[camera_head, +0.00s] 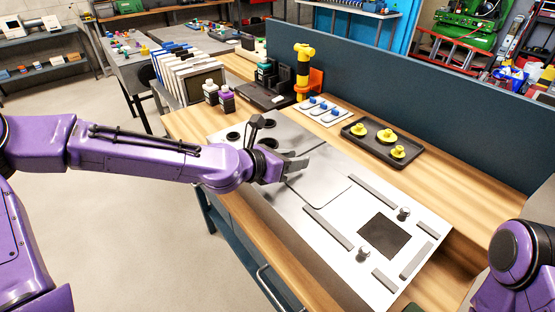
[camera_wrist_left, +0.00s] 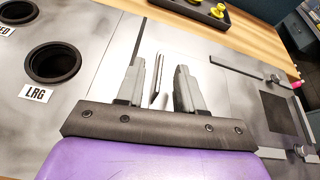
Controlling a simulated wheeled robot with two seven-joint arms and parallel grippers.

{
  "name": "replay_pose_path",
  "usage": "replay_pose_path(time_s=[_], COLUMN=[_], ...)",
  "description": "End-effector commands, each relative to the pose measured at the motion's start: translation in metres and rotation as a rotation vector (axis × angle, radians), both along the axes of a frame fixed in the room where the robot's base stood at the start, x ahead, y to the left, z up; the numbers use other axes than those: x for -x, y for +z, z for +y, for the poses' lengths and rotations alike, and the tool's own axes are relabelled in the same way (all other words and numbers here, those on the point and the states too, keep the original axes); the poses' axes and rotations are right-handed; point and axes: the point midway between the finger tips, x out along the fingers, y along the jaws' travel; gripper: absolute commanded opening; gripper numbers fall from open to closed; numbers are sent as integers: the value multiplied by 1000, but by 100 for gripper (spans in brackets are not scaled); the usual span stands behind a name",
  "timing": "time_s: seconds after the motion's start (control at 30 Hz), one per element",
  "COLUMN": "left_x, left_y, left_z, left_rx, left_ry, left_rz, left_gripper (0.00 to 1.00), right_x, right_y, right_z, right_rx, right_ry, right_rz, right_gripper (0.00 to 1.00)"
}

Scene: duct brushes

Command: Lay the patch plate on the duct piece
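The patch plate (camera_head: 325,190) looks like a flat grey sheet with rounded corners, lying on a larger pale metal sheet. The duct piece (camera_head: 338,266) is the right part of that surface, with a dark square opening (camera_head: 384,237), grey strips and two knobs around it. The opening also shows in the left wrist view (camera_wrist_left: 279,112). My left gripper (camera_head: 296,166) is low over the plate's left part. In the left wrist view its fingers (camera_wrist_left: 158,88) are apart, with a thin upright tab (camera_wrist_left: 157,80) between them; a gap shows on both sides. My right gripper is out of view.
A black tray (camera_head: 358,134) with yellow knobs and a white panel (camera_head: 338,117) with blue pieces lie behind. A blue divider (camera_head: 430,110) closes the back. Round dark holes, one labelled LRG (camera_wrist_left: 56,63), lie left of my gripper. Bottles (camera_head: 226,96) stand further left.

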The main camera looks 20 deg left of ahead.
Motion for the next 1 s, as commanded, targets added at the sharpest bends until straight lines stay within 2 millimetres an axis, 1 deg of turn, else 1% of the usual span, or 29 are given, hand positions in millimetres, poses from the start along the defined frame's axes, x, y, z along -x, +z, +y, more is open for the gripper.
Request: replay_pose_path(time_s=[0.03,0.1,0.27,0.3,0.33,0.4,0.5,0.6,1.0], left_x=[11,24,50,55,59,66,72,75,75], left_y=[10,18,30,35,40,42,41,39,37], left_z=[7,16,33,36,40,45,48,49,49], left_rx=[7,6,5,7,7,5,4,2,3], left_ry=[0,1,-1,-1,2,2,0,-2,-1], left_rz=[-4,-5,-4,-3,-2,0,0,0,0], left_gripper=[37,37,37,37,37,37,37,37,37], right_x=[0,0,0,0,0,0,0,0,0], right_y=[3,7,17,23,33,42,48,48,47], right_z=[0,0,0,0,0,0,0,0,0], right_rx=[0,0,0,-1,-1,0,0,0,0], right_ry=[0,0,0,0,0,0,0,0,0], right_rz=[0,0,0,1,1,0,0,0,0], right_gripper=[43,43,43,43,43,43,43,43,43])
